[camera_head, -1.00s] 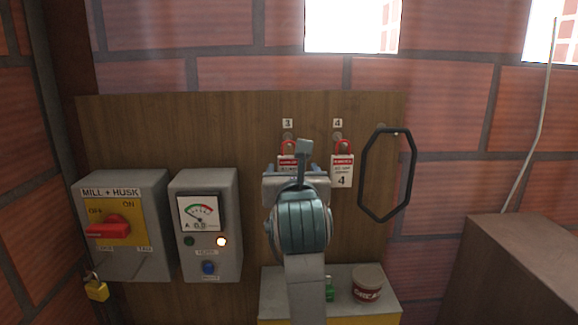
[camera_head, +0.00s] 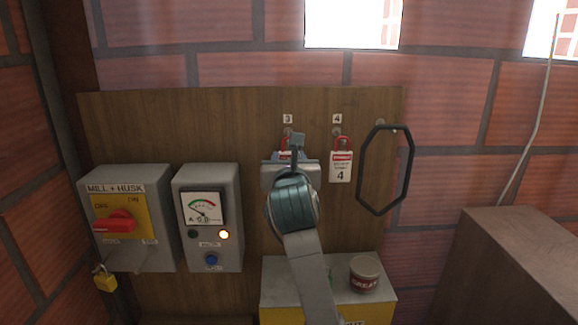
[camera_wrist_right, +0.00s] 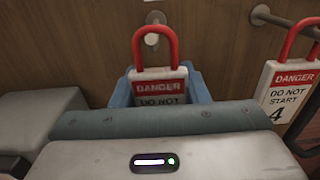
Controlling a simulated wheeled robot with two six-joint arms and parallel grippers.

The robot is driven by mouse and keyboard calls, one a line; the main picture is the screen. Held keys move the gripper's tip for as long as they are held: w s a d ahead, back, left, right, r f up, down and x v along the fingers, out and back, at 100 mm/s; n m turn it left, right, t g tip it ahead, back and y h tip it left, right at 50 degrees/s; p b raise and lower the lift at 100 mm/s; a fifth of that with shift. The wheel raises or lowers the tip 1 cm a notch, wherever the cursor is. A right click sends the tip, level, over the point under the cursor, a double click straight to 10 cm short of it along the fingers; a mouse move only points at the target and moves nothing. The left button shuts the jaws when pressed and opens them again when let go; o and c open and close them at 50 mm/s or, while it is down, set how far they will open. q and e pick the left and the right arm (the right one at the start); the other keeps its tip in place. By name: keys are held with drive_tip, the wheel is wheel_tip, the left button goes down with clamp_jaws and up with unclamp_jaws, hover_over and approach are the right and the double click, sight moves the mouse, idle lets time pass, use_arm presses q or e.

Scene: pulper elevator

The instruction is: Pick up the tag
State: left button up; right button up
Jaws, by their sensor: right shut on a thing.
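Two white danger tags with red loops hang on pegs on the wooden board. The tag under number 3 (camera_head: 286,155) is mostly hidden behind my right gripper (camera_head: 291,163) in the head view. In the right wrist view this tag (camera_wrist_right: 160,87) sits between the blue fingers of my right gripper (camera_wrist_right: 170,88), which is shut on it. Its red loop is still around the peg. The tag marked 4 (camera_head: 340,167) hangs to the right, and it also shows in the right wrist view (camera_wrist_right: 290,90). My left gripper is not in view.
A black loop (camera_head: 386,170) hangs on a peg at the right. A mill switch box (camera_head: 128,218) and a meter box (camera_head: 208,218) are on the left of the board. A yellow padlock (camera_head: 105,279) hangs below the switch box. A grease can (camera_head: 364,273) stands on a cabinet (camera_head: 382,310).

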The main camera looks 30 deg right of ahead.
drive_tip(key=shift+r, duration=0.1)
drive_tip(key=shift+r+b, duration=0.4)
drive_tip(key=shift+b, duration=0.15)
drive_tip(key=shift+s+a+r+b, duration=0.15)
drive_tip(key=shift+s+b, duration=0.05)
drive_tip(key=shift+b, duration=0.15)
drive_tip(key=b+v, duration=1.7)
drive_tip(key=b, duration=0.5)
drive_tip(key=shift+s, duration=0.25)
